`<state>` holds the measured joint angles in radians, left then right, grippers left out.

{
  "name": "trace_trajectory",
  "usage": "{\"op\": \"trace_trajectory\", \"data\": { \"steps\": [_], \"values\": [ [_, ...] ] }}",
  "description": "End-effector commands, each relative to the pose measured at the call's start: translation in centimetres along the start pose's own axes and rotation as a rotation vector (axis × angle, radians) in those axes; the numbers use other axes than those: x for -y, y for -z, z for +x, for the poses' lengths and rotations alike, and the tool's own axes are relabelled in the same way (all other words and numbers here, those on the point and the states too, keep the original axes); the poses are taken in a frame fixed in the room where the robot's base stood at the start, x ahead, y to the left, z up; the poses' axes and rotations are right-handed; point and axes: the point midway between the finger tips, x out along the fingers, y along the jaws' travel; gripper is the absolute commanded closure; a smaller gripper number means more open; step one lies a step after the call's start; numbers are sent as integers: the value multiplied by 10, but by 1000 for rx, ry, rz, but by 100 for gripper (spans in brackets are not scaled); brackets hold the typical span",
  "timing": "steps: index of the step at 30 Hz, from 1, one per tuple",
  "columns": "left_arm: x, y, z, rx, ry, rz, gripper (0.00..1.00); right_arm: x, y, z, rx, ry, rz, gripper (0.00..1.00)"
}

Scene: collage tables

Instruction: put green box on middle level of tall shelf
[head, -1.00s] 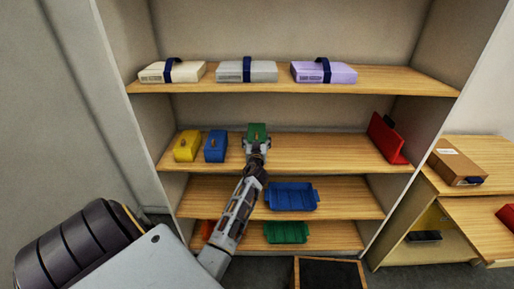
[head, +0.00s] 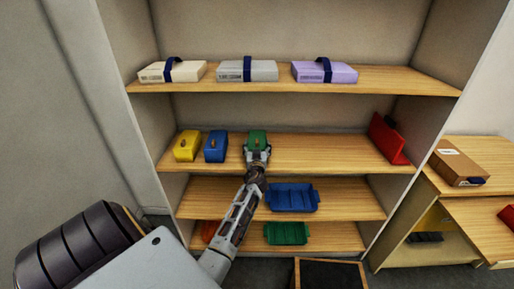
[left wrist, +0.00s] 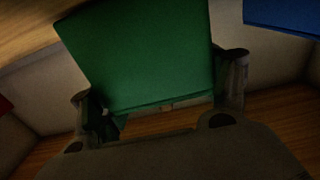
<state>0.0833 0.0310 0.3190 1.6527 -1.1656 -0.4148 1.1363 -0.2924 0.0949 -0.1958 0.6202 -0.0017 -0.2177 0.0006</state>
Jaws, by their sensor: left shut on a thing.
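The green box (head: 257,137) is at the middle level (head: 320,150) of the tall shelf, to the right of a yellow box and a blue box. My left gripper (head: 257,149) is shut on the green box at its front. In the left wrist view the green box (left wrist: 140,55) fills the space between the two fingers (left wrist: 162,95). Whether the box rests on the board is hard to tell. My right gripper is not in view.
The yellow box (head: 187,146) and the blue box (head: 215,147) stand just left. A red object (head: 387,139) leans at the level's right end. Strapped cases (head: 247,71) lie above. A blue bin (head: 292,197) and a green bin (head: 287,233) sit below. The board's middle right is clear.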

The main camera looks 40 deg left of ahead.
Motion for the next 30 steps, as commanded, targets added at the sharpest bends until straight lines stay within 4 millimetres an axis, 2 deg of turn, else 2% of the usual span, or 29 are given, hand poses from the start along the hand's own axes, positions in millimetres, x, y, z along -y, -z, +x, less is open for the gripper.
{"op": "trace_trajectory", "data": {
  "steps": [11,12,16,30],
  "values": [
    [0,-2,0,-1,0,0,50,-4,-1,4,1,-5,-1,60],
    [0,-2,0,0,0,1,19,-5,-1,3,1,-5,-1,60],
    [0,-2,0,0,0,0,2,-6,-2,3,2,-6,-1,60],
    [0,-1,0,0,0,0,2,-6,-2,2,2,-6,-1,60]
  ]
}}
